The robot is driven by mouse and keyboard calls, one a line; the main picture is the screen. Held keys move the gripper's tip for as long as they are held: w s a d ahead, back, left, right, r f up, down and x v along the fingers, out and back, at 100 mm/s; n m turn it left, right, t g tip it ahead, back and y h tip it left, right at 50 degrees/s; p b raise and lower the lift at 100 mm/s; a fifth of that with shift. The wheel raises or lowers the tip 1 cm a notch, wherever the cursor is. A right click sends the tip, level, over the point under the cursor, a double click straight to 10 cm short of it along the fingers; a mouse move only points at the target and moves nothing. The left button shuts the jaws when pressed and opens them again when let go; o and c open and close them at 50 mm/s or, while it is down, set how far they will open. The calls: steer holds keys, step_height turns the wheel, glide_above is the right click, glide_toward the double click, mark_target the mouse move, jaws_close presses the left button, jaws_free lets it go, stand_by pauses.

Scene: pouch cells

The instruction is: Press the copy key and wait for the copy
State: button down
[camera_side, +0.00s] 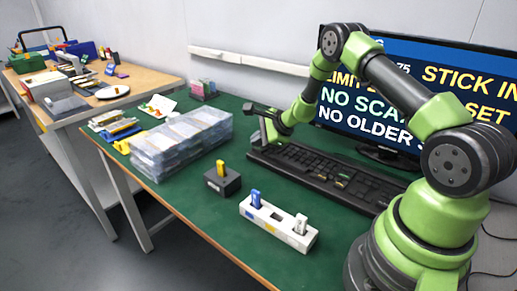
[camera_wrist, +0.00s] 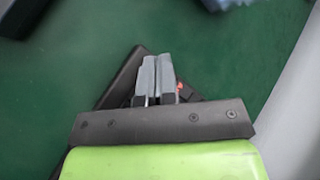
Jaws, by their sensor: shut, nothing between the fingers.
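The black keyboard (camera_side: 325,176) lies on the green mat in front of the monitor. A few of its keys look coloured, but I cannot read which is the copy key. My gripper (camera_side: 258,143) is at the keyboard's far left end. In the wrist view my gripper (camera_wrist: 157,75) has its two grey fingers together and empty, over a corner of the keyboard (camera_wrist: 122,78). A small red spot shows beside the fingers. Whether the fingertips touch a key is hidden. The monitor (camera_side: 395,90) shows parts of large text, including "STICK IN" and "NO OLDER", partly behind my arm.
A white holder (camera_side: 278,226) has a blue stick (camera_side: 256,198) and a pale stick (camera_side: 300,223). A black block (camera_side: 222,184) holds a yellow stick (camera_side: 220,167). Clear stacked cases (camera_side: 180,150) stand left. Green mat is free between the block and keyboard.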

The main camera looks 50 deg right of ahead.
mark_target(258, 149)
steer(key=shift+f, duration=0.4)
stand_by(0.3)
steer(key=shift+r, duration=0.85)
steer(key=shift+r, duration=2.5)
